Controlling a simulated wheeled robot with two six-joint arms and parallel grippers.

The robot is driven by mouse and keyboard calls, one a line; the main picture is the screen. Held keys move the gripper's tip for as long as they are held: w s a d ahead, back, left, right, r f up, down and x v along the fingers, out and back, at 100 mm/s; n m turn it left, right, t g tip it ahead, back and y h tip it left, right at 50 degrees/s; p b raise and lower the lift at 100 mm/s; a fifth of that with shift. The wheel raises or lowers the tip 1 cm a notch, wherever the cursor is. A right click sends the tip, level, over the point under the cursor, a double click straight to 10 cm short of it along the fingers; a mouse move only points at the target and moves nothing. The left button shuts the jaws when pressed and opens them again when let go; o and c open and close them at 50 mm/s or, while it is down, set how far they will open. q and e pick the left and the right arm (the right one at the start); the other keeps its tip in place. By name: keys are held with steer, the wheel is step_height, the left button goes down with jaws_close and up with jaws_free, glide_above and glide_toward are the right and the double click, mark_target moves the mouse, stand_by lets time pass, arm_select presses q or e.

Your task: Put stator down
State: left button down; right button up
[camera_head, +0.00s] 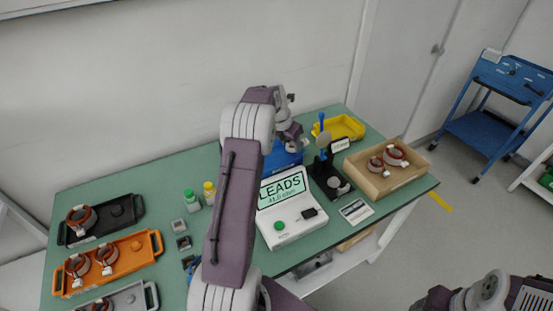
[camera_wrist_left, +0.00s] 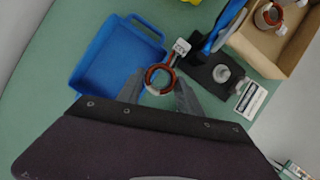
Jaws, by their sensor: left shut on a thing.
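My left gripper (camera_wrist_left: 158,92) is shut on a stator (camera_wrist_left: 160,78), a ring with a reddish-brown winding, seen between the two fingertips in the left wrist view. The stator appears over the green table beside an empty blue tray (camera_wrist_left: 122,62); its height above the table is unclear. In the head view my left arm reaches over the table and hides most of the blue tray (camera_head: 283,158). The held stator cannot be made out there. My right arm shows at the bottom right, its fingers out of frame.
A tester reading LEADS (camera_head: 285,215) stands at the table's front. A black stand with a blue lever (camera_head: 325,170) and a wooden box (camera_head: 375,182) with stators are to the right. A yellow tray (camera_head: 340,127) is behind. Black (camera_head: 132,220), orange (camera_head: 130,262) and grey trays are left.

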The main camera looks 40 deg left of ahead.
arm_select(q)
steer(key=s+a+f, duration=0.1)
steer(key=a+f, duration=0.1)
steer(key=a, duration=0.1)
steer(key=s+a+f, duration=0.1)
steer(key=a+f, duration=0.1)
steer(key=a, duration=0.2)
steer(key=s+a+f, duration=0.1)
steer(key=a+f, duration=0.2)
steer(key=a, duration=0.1)
steer(key=shift+s, duration=0.1)
steer(key=shift+f, duration=2.05)
steer(key=shift+f, duration=0.1)
steer(key=c, duration=1.1)
jaws_free()
steer(key=shift+o, duration=0.2)
steer(key=v, duration=1.2)
